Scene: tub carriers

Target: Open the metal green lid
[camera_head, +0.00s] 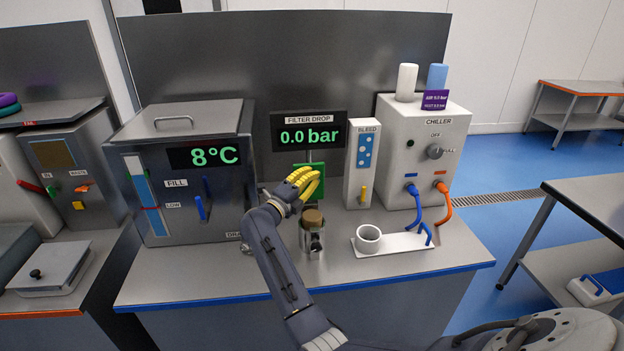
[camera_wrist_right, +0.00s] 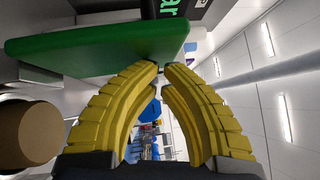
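The green lid (camera_head: 320,169) stands roughly upright at the back of the bench, below the filter display. In the right wrist view the green lid (camera_wrist_right: 95,48) is a thick slab across the top left. My right gripper (camera_head: 316,177) has yellow ribbed fingers, which cover part of the lid in the head view. In the right wrist view the fingertips (camera_wrist_right: 163,69) nearly meet, with a narrow gap and nothing seen between them. They lie close to the lid's edge; I cannot tell whether they touch it. My left gripper is not in view.
A brown-topped metal cylinder (camera_head: 313,219) stands just in front of the lid. The steel tank (camera_head: 180,190) is left, the bleed panel (camera_head: 362,150) and chiller (camera_head: 425,150) right. A white cup (camera_head: 369,239) stands on a pale plate. The bench front is mostly clear.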

